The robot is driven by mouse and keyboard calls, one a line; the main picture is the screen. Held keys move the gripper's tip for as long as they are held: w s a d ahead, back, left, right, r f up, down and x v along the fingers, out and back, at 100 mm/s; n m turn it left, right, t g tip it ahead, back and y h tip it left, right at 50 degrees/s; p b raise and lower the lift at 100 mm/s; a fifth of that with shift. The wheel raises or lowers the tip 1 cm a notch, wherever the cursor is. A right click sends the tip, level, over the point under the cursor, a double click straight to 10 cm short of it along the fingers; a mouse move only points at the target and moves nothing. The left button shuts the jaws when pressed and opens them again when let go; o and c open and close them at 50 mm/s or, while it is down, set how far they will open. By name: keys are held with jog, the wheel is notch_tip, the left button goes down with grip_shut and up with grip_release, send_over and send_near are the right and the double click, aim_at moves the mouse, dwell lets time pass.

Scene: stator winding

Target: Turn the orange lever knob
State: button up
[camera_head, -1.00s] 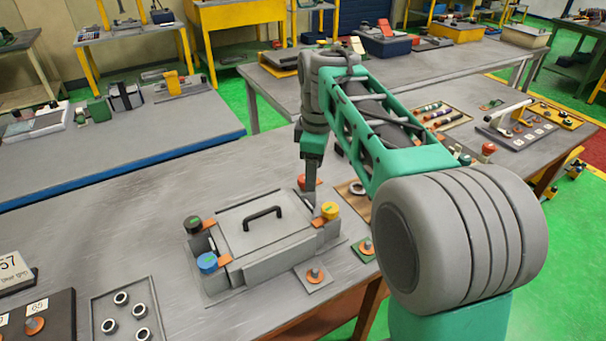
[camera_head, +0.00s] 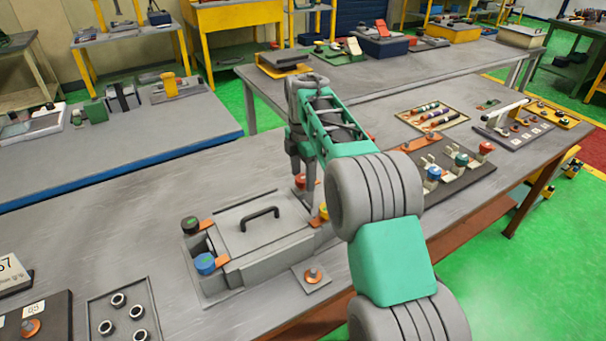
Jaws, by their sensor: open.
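A grey box (camera_head: 250,226) with a black handle stands on the near table. Its corners carry round knobs on short orange levers: a black one (camera_head: 190,225), a blue one (camera_head: 205,263), a yellow one (camera_head: 324,212) partly behind my arm, and an orange-red one (camera_head: 304,182) at the far right. My gripper (camera_head: 303,176) points down right at the orange-red knob. It is open, with its fingertips at the knob's level. I cannot tell whether the fingers touch it. That knob's lever is hidden.
A dark board (camera_head: 445,178) with blue, teal and red knobs lies to the right, beyond my arm. A tray of rings (camera_head: 122,318) lies at front left. A small plate with an orange-based peg (camera_head: 312,277) lies in front of the box.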

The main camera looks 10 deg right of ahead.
jog(key=shift+c, duration=0.3)
grip_shut()
dwell(0.3)
